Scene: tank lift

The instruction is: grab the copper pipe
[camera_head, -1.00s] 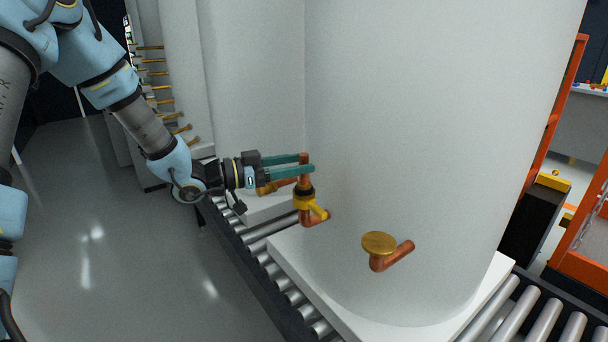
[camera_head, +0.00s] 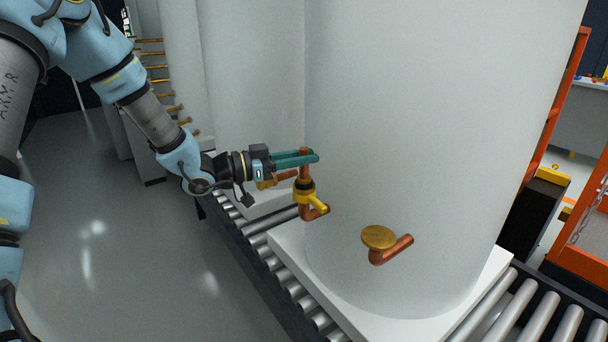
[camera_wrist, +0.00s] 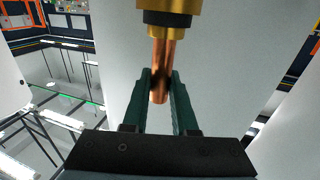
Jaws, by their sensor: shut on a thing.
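The copper pipe (camera_head: 304,172) stands upright above a yellow-handled valve (camera_head: 310,196) at the lower left side of the large white tank (camera_head: 430,130). My gripper (camera_head: 312,157) reaches in from the left, and its green fingers are shut around the upper part of the pipe. In the wrist view the pipe (camera_wrist: 162,62) runs between the two fingers (camera_wrist: 160,90), with its end showing between them and the brass fitting (camera_wrist: 168,20) at the top. The finger contact is partly hidden in the head view.
The tank stands on a white base (camera_head: 350,305) on a roller conveyor (camera_head: 285,275). A second copper elbow with a round brass cap (camera_head: 378,237) sticks out to the right. More white tanks stand behind. An orange frame (camera_head: 575,235) is at the right. Open floor (camera_head: 130,235) lies left.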

